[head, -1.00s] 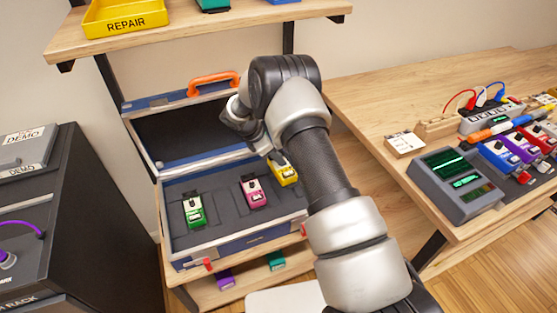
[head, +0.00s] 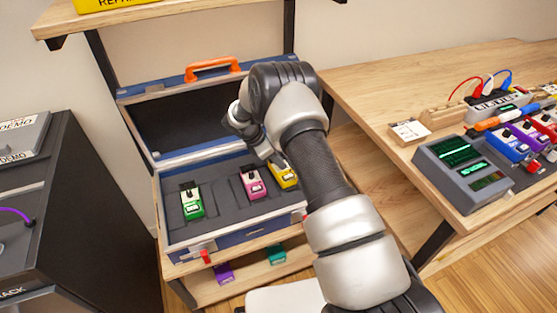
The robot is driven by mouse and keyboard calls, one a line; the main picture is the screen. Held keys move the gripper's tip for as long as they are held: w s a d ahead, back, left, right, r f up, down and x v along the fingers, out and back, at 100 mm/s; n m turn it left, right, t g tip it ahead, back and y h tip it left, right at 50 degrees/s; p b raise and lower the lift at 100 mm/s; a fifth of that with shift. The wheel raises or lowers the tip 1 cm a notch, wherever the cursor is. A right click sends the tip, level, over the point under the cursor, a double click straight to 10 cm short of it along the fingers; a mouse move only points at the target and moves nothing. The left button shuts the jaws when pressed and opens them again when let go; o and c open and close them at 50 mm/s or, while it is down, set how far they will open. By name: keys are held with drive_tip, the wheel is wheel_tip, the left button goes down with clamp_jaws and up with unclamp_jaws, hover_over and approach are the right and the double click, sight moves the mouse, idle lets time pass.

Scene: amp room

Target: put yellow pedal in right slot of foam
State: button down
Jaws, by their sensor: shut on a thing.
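The yellow pedal (head: 285,177) is at the right side of the grey foam (head: 222,199) in the open blue case (head: 235,238). My gripper (head: 276,163) is shut on the yellow pedal's upper end, partly hidden behind my arm. The right slot is covered by the pedal and my arm, so I cannot tell whether the pedal is fully seated. A pink pedal (head: 253,184) sits in the middle of the foam, just left of the yellow one. A green pedal (head: 192,201) sits in the left part.
The case lid with its orange handle (head: 212,68) stands open behind the foam. A wooden shelf (head: 190,14) hangs above. A workbench (head: 390,90) with a grey meter (head: 462,172) and more pedals is at right. A black rack (head: 75,215) is at left.

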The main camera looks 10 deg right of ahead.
drive_tip(key=shift+m+b, duration=0.3)
drive_tip(key=shift+b, duration=0.2)
drive_tip(key=shift+w+r, duration=0.1)
drive_tip(key=shift+r, duration=0.05)
idle(0.7)
drive_tip(key=shift+f+b, duration=0.9)
drive_tip(key=shift+b, duration=0.05)
idle(1.1)
drive_tip(key=shift+f, duration=0.15)
idle(0.7)
drive_tip(key=c, duration=1.6)
unclamp_jaws()
drive_tip(key=shift+o, duration=0.4)
drive_tip(key=shift+r+p, duration=1.95)
drive_tip(key=shift+r, duration=1.65)
